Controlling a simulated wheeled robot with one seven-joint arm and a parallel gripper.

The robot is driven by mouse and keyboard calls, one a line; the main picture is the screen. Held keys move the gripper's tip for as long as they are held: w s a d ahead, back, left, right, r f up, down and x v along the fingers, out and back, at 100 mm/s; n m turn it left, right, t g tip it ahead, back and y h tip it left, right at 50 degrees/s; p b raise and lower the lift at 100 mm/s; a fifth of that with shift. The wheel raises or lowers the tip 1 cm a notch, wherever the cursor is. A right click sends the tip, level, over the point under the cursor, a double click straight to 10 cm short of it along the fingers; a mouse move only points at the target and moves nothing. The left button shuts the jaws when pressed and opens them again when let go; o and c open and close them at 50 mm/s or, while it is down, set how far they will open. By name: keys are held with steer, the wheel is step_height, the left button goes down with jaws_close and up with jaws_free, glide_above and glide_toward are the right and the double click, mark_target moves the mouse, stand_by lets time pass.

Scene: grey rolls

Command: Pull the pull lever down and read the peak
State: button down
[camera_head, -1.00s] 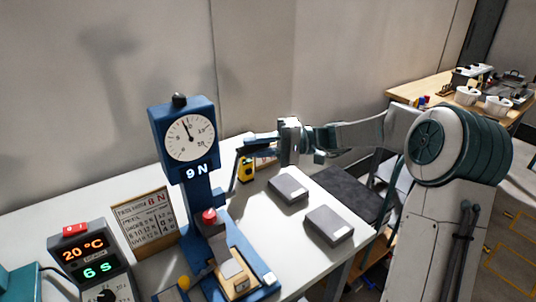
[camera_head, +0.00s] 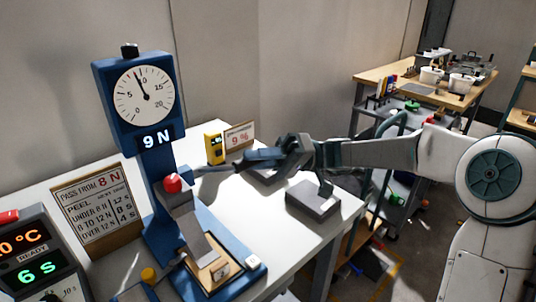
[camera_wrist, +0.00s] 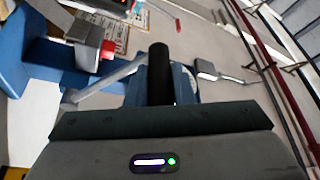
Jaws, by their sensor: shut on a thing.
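The blue tester (camera_head: 158,205) stands upright at the left. Its dial (camera_head: 144,95) has the needle a little left of the top, and its display (camera_head: 156,138) reads 9 N. The pull lever (camera_head: 215,169) is a thin silver rod slanting slightly up to the right from the tester's post. My gripper (camera_head: 258,158) is shut on the lever's dark outer end. In the wrist view, the black grip (camera_wrist: 159,72) stands up at the jaws and the silver rod runs left toward the blue frame. The fingers hide part of the grip.
A red knob (camera_head: 172,183) and a pale strip (camera_head: 192,240) are on the tester. A card (camera_head: 92,210) reads "PASS FROM 8 N". A timer box (camera_head: 35,260) shows 6 s. A yellow device (camera_head: 214,149) stands behind; a grey block (camera_head: 313,200) lies at right.

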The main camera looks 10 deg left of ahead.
steer(key=shift+d+f, duration=0.1)
steer(key=shift+f, duration=0.25)
steer(key=c, duration=1.3)
jaws_free()
steer(key=shift+o, duration=0.2)
steer(key=shift+r, duration=0.1)
steer(key=v, duration=1.3)
steer(key=shift+w+d+p, duration=0.15)
steer(key=shift+d+p, duration=0.2)
steer(key=shift+p, duration=0.05)
